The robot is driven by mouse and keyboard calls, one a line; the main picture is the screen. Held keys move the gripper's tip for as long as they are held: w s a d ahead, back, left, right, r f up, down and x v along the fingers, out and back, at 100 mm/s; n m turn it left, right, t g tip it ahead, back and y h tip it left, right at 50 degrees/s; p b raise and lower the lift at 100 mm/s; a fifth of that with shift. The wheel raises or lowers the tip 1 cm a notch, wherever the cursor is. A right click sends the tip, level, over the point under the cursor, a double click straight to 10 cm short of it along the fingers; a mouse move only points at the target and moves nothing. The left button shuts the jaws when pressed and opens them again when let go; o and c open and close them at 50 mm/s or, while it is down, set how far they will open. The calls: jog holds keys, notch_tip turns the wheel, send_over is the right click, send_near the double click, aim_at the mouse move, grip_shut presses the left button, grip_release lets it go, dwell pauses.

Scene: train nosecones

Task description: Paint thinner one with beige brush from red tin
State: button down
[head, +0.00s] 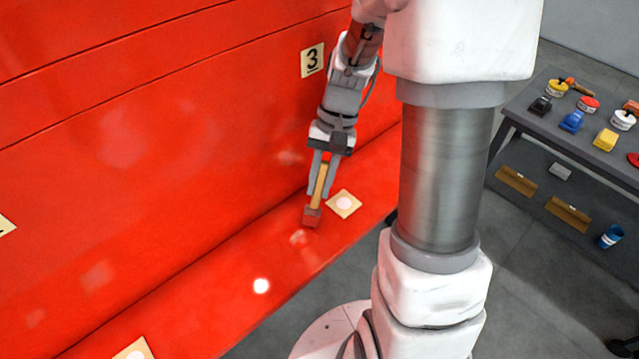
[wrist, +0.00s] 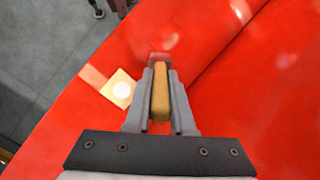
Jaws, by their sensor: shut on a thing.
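My gripper (head: 319,192) is shut on a brush (head: 317,200) with a beige handle and a reddish head. The brush points down at the red ledge of the train nose. In the wrist view the handle (wrist: 160,95) sits between the two fingers. I cannot tell whether the head touches the surface. Another such square (head: 133,350) is cut off at the bottom. A red-topped tin (head: 589,104) stands on the table.
A plate marked 3 (head: 312,60) is on the red wall above the ledge. The grey table (head: 530,122) at right holds several tins, brushes and small coloured blocks, with wooden trays (head: 568,213) and a blue can (head: 611,236) below. My column blocks part of the view.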

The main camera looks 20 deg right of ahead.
aim_at(318, 182)
notch_tip(318, 182, up, 2)
jog(key=shift+w+r+p, duration=0.1)
jog(key=shift+r+p, duration=0.15)
jog(key=shift+p, duration=0.05)
jog(key=shift+s+a+r+p, duration=0.15)
jog(key=shift+s+r+p, duration=0.05)
jog(key=shift+r+p, duration=0.1)
jog(key=shift+a+r+p, duration=0.1)
jog(key=shift+r+p, duration=0.2)
jog(key=shift+r, duration=0.05)
notch_tip(318, 182, up, 4)
jog(key=p, duration=0.3)
jog(key=shift+r, duration=0.1)
